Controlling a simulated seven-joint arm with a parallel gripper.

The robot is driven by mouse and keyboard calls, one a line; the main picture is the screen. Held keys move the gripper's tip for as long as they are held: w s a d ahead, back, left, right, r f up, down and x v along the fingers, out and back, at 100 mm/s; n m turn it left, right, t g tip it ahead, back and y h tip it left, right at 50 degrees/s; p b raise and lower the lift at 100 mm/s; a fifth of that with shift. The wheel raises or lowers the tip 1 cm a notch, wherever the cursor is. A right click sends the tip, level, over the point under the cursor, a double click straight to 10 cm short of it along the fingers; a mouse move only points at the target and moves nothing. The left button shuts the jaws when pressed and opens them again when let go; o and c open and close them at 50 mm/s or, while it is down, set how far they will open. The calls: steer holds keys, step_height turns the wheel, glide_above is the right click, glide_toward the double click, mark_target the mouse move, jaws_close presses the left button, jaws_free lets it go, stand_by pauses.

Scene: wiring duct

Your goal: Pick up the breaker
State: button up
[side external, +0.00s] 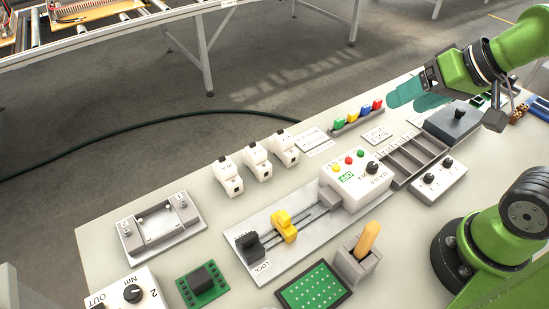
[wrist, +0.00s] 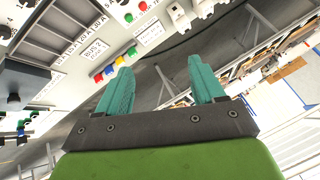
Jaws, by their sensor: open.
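Three white blocks with black switches, which look like breakers, stand in a row on the table in the side view: a left one (side external: 229,177), a middle one (side external: 257,161) and a right one (side external: 284,147). I cannot tell which one is meant. My gripper (side external: 412,95) is open, with teal fingers, over the table's far right part, well to the right of the blocks. In the wrist view the space between its fingertips (wrist: 160,66) is empty.
Coloured pieces (side external: 357,116) stand in a row between the blocks and my gripper. A white control box (side external: 355,182), a slotted grey duct tray (side external: 413,158) and a slider panel with a yellow handle (side external: 285,226) occupy the middle. A grey holder (side external: 160,225) is at left.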

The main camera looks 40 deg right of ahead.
steer(key=n+g+h, duration=0.2)
steer(key=n+g, duration=0.2)
steer(key=g, duration=0.3)
glide_above(284, 136)
step_height(284, 136, down, 4)
step_height(284, 136, down, 11)
steer(key=shift+s+f, duration=0.15)
steer(key=shift+f, duration=2.65)
steer(key=shift+c, duration=0.5)
